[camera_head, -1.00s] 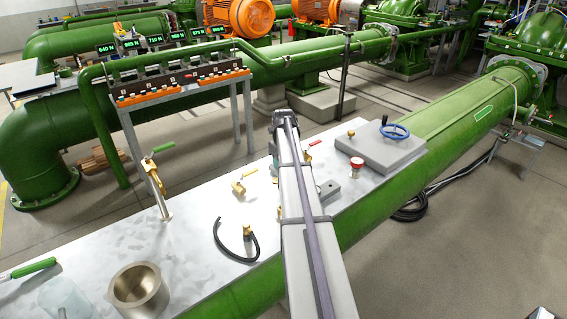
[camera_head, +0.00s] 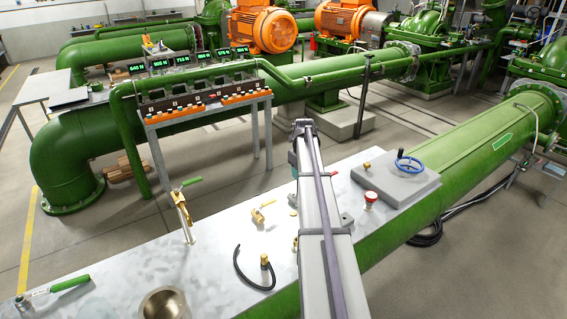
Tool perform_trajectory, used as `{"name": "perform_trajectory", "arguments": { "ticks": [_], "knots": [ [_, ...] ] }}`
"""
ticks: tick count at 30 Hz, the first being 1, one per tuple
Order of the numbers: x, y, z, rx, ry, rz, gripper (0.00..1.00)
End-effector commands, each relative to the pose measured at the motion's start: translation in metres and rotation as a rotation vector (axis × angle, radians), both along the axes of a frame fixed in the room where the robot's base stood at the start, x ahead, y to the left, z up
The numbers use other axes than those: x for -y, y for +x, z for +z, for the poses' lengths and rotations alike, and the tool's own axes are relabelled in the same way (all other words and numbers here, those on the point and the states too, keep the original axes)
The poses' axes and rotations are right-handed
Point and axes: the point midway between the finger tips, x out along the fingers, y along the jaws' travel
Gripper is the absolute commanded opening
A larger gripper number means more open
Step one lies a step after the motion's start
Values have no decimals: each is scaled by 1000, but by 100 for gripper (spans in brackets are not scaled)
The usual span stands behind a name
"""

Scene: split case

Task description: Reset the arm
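My arm reaches up from the bottom of the head view over the metal worktable (camera_head: 215,275). Its far end is near the middle of the picture, beyond the table's back edge. My gripper cannot be made out there, so its opening and anything it holds are hidden.
On the table are a brass valve with a green lever (camera_head: 183,213), a brass fitting (camera_head: 262,212), a black hose (camera_head: 240,268), a metal cup (camera_head: 165,304), a red knob (camera_head: 370,198) and a grey block with a blue handwheel (camera_head: 396,184). An orange-fronted control panel (camera_head: 205,104) stands behind.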

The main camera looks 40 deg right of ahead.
Motion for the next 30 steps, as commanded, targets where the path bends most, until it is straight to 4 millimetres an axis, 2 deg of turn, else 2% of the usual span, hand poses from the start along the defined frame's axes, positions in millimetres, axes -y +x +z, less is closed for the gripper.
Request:
{"name": "perform_trajectory", "arguments": {
  "ticks": [4,7,9,11,13,14,17,18,20,21,24,27,28,30],
  "knots": [
    [0,0,0,0,0,30,47],
    [0,0,0,0,0,206,47],
    [-4,-5,0,0,0,444,47],
    [-15,-20,0,0,0,708,47],
    [-43,-40,-1,0,0,1066,47],
    [-62,-46,-1,1,0,1231,47],
    [-137,-70,-3,0,0,1806,47],
    [-174,-82,-5,0,0,2047,47],
    [-232,-103,-7,0,0,2407,47],
    [-268,-118,-8,0,0,2618,47],
    [-346,-156,-11,-1,1,2996,47],
    [-401,-183,-13,-2,0,3133,47],
    [-413,-186,-13,2,0,-3122,47],
    [-431,-184,-14,2,0,-3078,47]
  ]
}}
